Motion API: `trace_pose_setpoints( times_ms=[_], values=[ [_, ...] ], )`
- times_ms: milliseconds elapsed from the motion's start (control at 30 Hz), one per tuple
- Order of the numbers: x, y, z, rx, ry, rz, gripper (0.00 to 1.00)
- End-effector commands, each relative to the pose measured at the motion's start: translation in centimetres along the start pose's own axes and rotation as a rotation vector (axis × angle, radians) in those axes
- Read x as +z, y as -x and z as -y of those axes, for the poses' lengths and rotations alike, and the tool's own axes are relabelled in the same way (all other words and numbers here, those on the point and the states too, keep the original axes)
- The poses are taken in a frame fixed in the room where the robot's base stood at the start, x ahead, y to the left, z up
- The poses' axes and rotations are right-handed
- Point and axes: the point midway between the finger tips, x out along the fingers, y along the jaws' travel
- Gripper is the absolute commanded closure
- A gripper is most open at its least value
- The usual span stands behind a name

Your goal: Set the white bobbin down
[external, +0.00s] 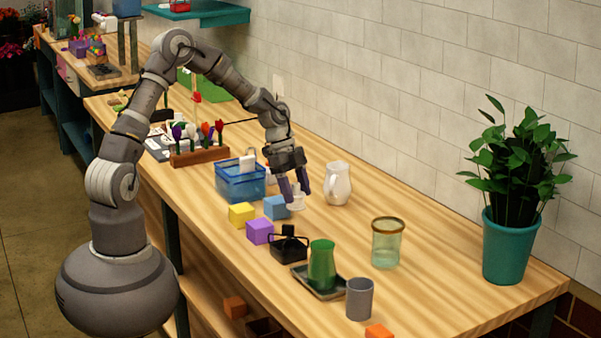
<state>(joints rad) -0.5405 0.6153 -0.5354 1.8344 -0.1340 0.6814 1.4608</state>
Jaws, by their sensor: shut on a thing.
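The white bobbin (296,202) is between the fingertips of my gripper (295,192), low over the wooden table. My gripper points down and is shut on the bobbin. I cannot tell whether the bobbin's base touches the tabletop. The bobbin looks roughly upright, and the fingers hide part of it.
A blue cube (276,207) is close on the left, with a white pitcher (338,184) on the right. A blue basket (240,184), yellow cube (241,214), purple cube (260,231) and black caddy (289,246) stand nearby. Bare wood lies between the bobbin and the glass jar (387,245).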

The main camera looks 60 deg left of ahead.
Motion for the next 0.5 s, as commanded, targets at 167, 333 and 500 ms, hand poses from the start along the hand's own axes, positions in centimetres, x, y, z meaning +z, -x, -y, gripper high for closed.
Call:
trace_pose_setpoints(
  times_ms=[167,333,500],
  values=[
    [1.0,-2.5,-0.1,0.002,-0.001,0.0,0.69],
    [2.2,-5.3,-0.1,0.003,0.001,0.0,0.69],
    [2.6,-6.4,0.0,0.0,0.0,0.0,0.69]
  ],
)
